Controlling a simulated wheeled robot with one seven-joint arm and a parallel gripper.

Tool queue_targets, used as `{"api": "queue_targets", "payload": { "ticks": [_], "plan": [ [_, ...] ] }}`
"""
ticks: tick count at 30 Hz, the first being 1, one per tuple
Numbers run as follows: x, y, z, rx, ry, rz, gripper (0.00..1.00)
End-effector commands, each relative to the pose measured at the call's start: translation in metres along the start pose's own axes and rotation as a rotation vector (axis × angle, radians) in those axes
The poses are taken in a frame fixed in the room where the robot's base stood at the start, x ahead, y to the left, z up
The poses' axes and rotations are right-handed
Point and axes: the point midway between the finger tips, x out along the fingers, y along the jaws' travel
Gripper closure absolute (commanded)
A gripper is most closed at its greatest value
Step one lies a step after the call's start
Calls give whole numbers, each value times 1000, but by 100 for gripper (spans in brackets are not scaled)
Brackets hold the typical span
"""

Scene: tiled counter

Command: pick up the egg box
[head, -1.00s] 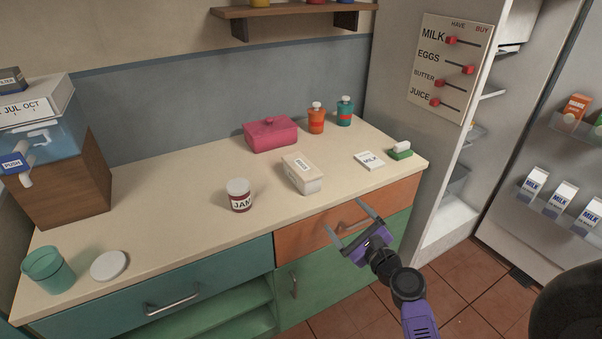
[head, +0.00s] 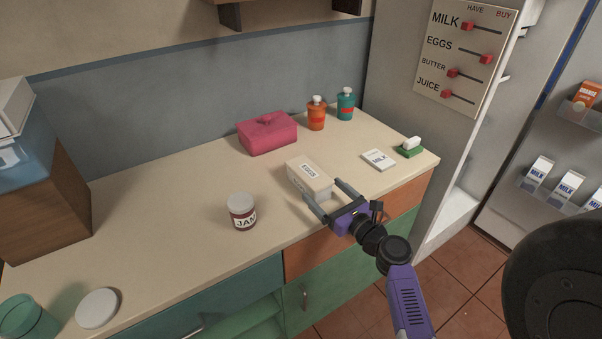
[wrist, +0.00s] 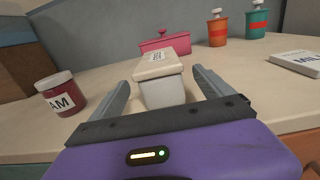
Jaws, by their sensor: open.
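The egg box (head: 309,175), a cream carton with an "EGGS" label on its lid, sits on the counter near its front edge. It also shows in the wrist view (wrist: 160,80), straight ahead between my two fingers. My gripper (head: 325,191) is open at the near end of the box, one finger towards each side. In the wrist view my gripper (wrist: 160,85) spans wider than the box, with a gap visible on both sides. The box rests on the counter and is not gripped.
A jam jar (head: 242,212) stands left of the box. A pink container (head: 267,134) is behind it, with an orange bottle (head: 316,115) and a teal bottle (head: 345,105). A milk card (head: 379,160) and a green-based item (head: 410,148) lie to the right.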

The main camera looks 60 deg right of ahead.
Motion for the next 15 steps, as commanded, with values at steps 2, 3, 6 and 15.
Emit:
{"api": "queue_targets", "payload": {
  "ticks": [2,3,6,15],
  "plan": [
    [2,0,0,1,0,0,9],
    [5,0,0,1,-1,1,9],
    [16,0,1,2,-1,1,9],
    [51,0,1,0,-2,1,9]
  ]
}}
